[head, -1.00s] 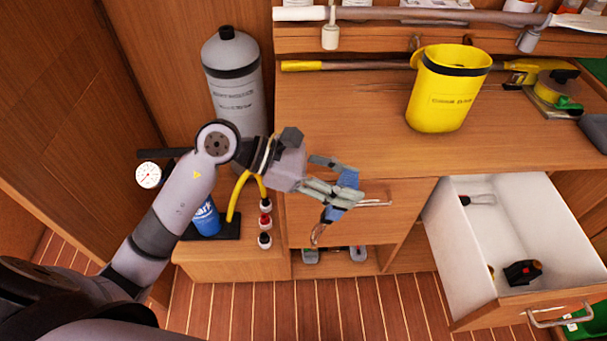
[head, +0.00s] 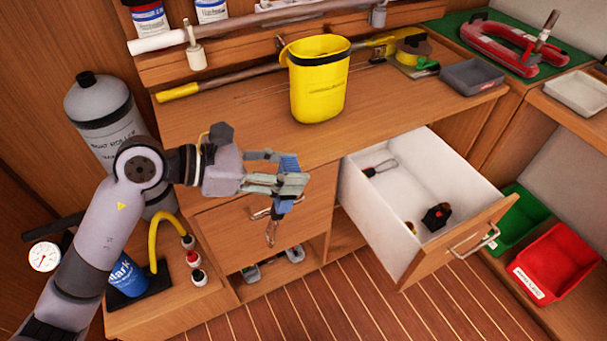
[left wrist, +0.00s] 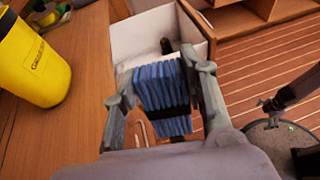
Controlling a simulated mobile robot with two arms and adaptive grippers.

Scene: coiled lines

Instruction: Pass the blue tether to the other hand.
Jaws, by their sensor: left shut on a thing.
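My left gripper (head: 283,178) is shut on the blue tether (head: 289,164), a folded bundle of blue webbing. A metal hook (head: 271,231) hangs below the bundle in the head view. The gripper holds it in the air in front of the closed drawer, left of the open drawer. In the left wrist view the folded tether (left wrist: 162,98) sits between both fingers, with a dark band around it.
The open white drawer (head: 372,215) holds a hooked item and a dark object. A yellow bucket (head: 319,88) stands on the worktop. A grey cylinder (head: 103,120) is at left. A red bin (head: 553,266) and a green bin (head: 520,215) are at right.

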